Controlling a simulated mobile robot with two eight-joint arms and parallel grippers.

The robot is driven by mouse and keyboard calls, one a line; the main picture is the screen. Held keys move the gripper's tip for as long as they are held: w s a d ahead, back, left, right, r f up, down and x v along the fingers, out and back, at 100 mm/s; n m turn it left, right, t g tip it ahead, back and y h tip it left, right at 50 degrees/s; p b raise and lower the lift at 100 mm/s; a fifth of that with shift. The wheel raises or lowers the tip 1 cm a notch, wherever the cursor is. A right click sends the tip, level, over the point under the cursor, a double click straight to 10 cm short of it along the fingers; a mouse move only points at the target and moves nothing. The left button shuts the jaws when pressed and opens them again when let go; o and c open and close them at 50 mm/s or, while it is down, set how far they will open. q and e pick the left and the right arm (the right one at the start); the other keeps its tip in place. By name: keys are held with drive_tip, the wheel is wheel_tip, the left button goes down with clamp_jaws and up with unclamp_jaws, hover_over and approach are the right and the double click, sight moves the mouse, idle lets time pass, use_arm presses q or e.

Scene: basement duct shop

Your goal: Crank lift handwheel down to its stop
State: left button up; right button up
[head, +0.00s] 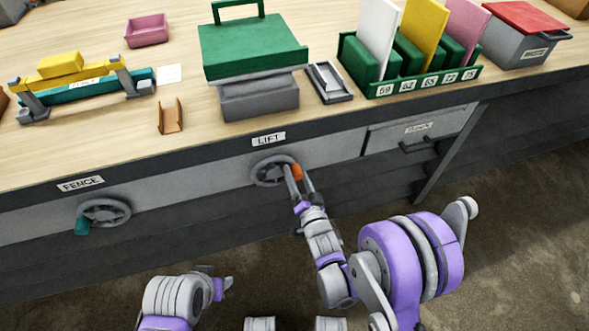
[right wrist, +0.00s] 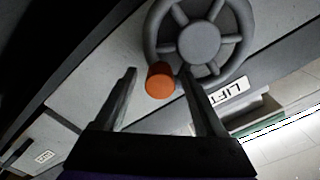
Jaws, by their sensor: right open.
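The lift handwheel (head: 270,171) is a grey spoked wheel on the bench front, under the LIFT label (head: 268,139). Its orange crank knob (head: 297,171) is at the wheel's right side in the head view. In the right wrist view the wheel (right wrist: 200,42) is at the top and the orange knob (right wrist: 160,79) lies between the finger lines. My right gripper (head: 299,172) is open, its fingers reaching to either side of the knob; I cannot tell whether they touch it.
A second handwheel (head: 103,212) with a teal knob sits under the FENCE label (head: 81,184) to the left. A drawer (head: 418,130) with a dark handle is to the right. The green-topped lift unit (head: 252,50) and a card rack (head: 410,70) stand on the bench.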

drive_tip(key=shift+s, duration=0.1)
drive_tip(key=shift+r, duration=0.1)
drive_tip(key=shift+c, duration=0.8)
clamp_jaws()
idle(0.4)
